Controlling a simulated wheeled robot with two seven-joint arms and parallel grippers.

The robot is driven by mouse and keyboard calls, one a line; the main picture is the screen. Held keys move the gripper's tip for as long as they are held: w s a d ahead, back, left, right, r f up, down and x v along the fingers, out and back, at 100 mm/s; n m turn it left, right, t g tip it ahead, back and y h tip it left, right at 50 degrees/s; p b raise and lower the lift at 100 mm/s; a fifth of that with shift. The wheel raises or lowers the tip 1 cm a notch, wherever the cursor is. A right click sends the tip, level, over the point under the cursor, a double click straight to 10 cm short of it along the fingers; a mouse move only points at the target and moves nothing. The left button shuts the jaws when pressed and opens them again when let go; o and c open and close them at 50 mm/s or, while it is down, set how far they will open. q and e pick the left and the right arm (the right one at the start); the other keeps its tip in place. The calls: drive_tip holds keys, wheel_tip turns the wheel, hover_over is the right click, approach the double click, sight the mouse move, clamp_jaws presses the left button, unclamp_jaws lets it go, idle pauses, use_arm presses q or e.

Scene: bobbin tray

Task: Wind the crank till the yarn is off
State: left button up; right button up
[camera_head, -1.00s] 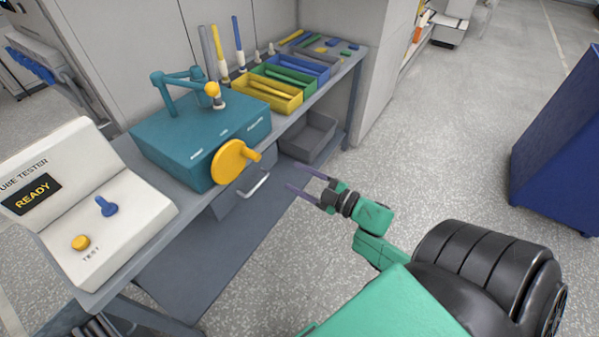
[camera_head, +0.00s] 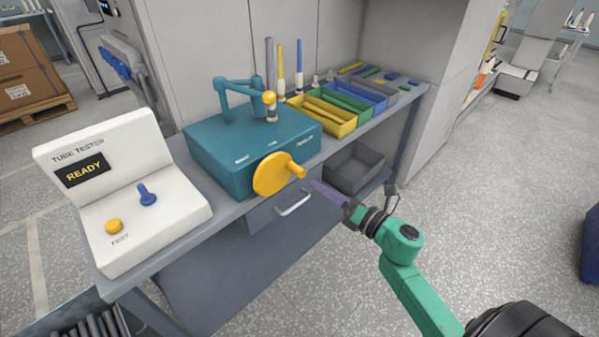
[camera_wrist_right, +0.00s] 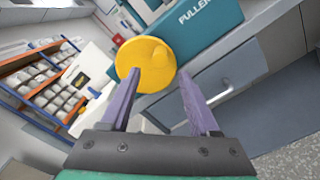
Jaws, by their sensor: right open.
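The crank is a yellow disc (camera_head: 272,175) with a yellow peg handle (camera_head: 297,171) on the front of a teal winding machine (camera_head: 225,160). The machine's arm ends in a yellow ball above a small bobbin-like piece (camera_head: 271,112); I cannot tell whether yarn is on it. My right gripper (camera_head: 327,193) is just right of and below the handle, apart from it. In the right wrist view the crank disc (camera_wrist_right: 146,62) shows ahead, between and beyond the open, empty purple fingers (camera_wrist_right: 160,95). My left gripper is not in view.
A white tube tester (camera_head: 130,190) reading READY stands at the left of the bench. Yellow, green and blue trays (camera_head: 325,121) with tubes stand to the right of the machine. A drawer handle (camera_head: 293,204) and a grey bin (camera_head: 353,167) sit below the bench top.

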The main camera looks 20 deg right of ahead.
sight(298, 171)
drive_tip(key=p+x, duration=0.1)
drive_tip(key=x, duration=0.9)
drive_tip(key=shift+d, duration=0.1)
drive_tip(key=shift+s, duration=0.1)
clamp_jaws()
